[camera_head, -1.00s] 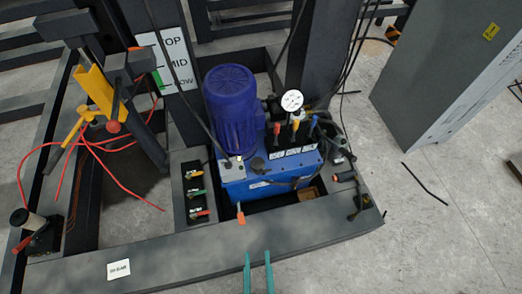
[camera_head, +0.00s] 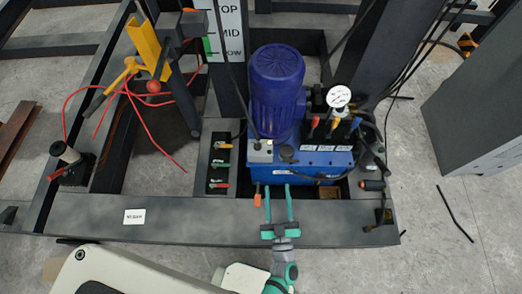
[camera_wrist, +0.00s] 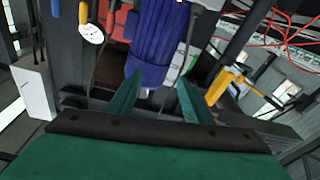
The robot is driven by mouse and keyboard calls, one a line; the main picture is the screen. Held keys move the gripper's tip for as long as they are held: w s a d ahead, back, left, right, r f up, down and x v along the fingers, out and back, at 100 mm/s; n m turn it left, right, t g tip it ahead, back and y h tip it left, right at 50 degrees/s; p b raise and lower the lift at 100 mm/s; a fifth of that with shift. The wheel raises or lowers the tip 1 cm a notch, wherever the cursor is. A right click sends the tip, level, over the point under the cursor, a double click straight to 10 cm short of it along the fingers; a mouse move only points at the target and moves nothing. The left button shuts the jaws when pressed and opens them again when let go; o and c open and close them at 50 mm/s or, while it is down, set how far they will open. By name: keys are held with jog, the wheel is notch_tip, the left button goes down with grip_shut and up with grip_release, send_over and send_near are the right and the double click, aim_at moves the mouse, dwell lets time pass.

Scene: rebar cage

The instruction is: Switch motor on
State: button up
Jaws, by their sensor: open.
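The blue motor (camera_head: 277,92) stands upright on a blue power unit (camera_head: 305,163) in the dark steel frame. It also shows in the wrist view (camera_wrist: 158,42), just beyond my fingertips. A small grey box (camera_head: 260,150) with a light spot on top sits at the motor's foot; I cannot tell whether it is the switch. My gripper (camera_head: 278,190) is open and empty, its two teal fingers pointing at the front of the power unit, below the motor. In the wrist view the open fingers (camera_wrist: 158,90) show with a gap between them.
A round gauge (camera_head: 339,96) and several coloured levers (camera_head: 333,125) stand right of the motor. Several small handles (camera_head: 220,165) sit in a panel to the left. An orange-tipped part (camera_head: 257,200) hangs close left of my gripper. A grey cabinet (camera_head: 480,115) stands right.

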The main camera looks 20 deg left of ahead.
aim_at(259, 148)
jog(key=w+a+f+n+g+y, duration=0.4)
jog(key=w+f+g+y, duration=0.3)
jog(key=w+f, duration=0.5)
jog(key=x, duration=0.7)
jog(key=r+x, duration=0.1)
jog(key=x, duration=0.2)
jog(key=shift+w+a, duration=0.15)
jog(key=shift+w, duration=0.35)
jog(key=c, duration=1.1)
jog(key=shift+o, duration=0.2)
